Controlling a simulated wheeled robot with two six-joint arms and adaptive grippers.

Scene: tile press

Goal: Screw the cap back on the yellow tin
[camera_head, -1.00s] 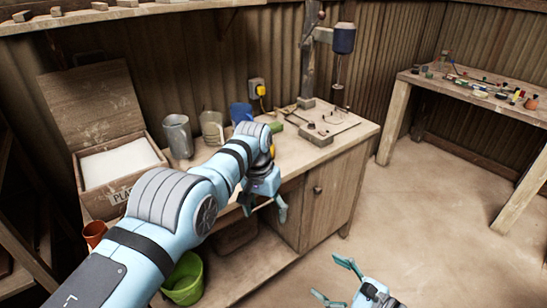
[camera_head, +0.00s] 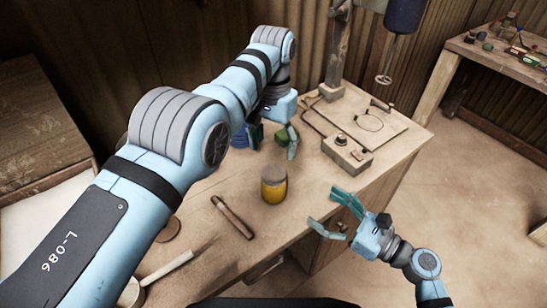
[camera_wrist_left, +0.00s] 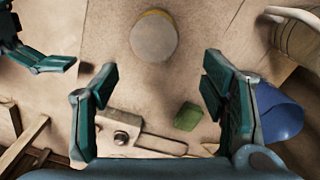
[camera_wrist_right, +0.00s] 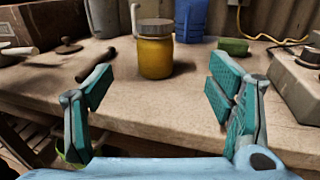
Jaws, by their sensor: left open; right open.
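The yellow tin (camera_head: 273,192) stands upright on the workbench, with a grey-brown, cap-like top (camera_head: 273,174). The tin (camera_wrist_right: 155,58) and this top (camera_wrist_right: 155,26) also show in the right wrist view; I cannot tell whether it is screwed tight. In the left wrist view the tin's round top (camera_wrist_left: 153,38) lies beyond the fingertips. My left gripper (camera_head: 275,138) is open and empty, behind the tin above the bench. My right gripper (camera_head: 336,214) is open and empty, in front and to the right of the tin, its fingers pointing towards it.
A green block (camera_wrist_left: 188,116) and a blue container (camera_wrist_right: 190,18) stand behind the tin. A dark-handled tool (camera_head: 233,217) and a brown disc (camera_head: 168,228) lie left of it. Bare bench top surrounds the tin.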

